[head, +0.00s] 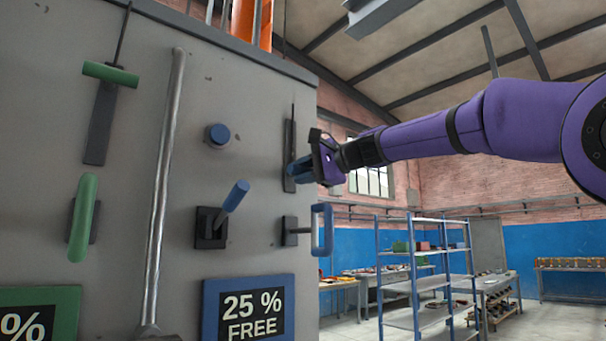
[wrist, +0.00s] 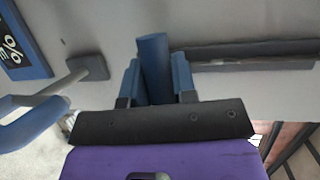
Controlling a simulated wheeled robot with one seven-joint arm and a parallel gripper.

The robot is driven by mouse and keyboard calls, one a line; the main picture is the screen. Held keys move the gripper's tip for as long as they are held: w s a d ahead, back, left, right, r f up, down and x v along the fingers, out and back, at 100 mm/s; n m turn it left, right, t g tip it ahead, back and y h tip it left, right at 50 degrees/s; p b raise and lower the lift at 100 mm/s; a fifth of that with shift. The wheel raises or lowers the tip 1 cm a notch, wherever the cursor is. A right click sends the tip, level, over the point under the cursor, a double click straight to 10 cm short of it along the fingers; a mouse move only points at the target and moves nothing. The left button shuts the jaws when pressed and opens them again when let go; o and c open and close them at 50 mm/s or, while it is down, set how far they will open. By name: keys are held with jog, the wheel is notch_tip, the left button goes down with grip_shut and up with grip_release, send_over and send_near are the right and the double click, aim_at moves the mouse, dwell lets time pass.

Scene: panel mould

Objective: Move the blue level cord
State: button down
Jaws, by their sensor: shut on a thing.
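The blue level cord has a blue bar handle (wrist: 153,62), which sits between the two fingers of my gripper (wrist: 156,80) in the wrist view. In the head view my gripper (head: 304,170) is at the right part of the grey panel, shut on this handle, and mostly hides it. A thin dark cord (head: 293,112) runs up from there along a dark vertical slot plate (head: 289,140). The plate also shows in the wrist view (wrist: 245,52), to the right of the handle.
Close by on the panel (head: 260,75) are a blue knob (head: 217,134), a blue lever (head: 235,196) and a blue loop handle (head: 322,230). The green cord handle (head: 110,74) and green loop handle (head: 83,218) are further left. Open room with shelves (head: 428,270) lies right.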

notch_tip(320, 180, up, 10)
jog(key=shift+f, duration=0.2)
jog(key=shift+r, duration=0.3)
jog(key=shift+s+d+r, duration=0.1)
jog(key=c, duration=1.1)
grip_release()
jog(key=shift+o, duration=0.9)
jog(key=v, duration=1)
jog(key=shift+d, duration=0.3)
jog(key=shift+s, duration=0.15)
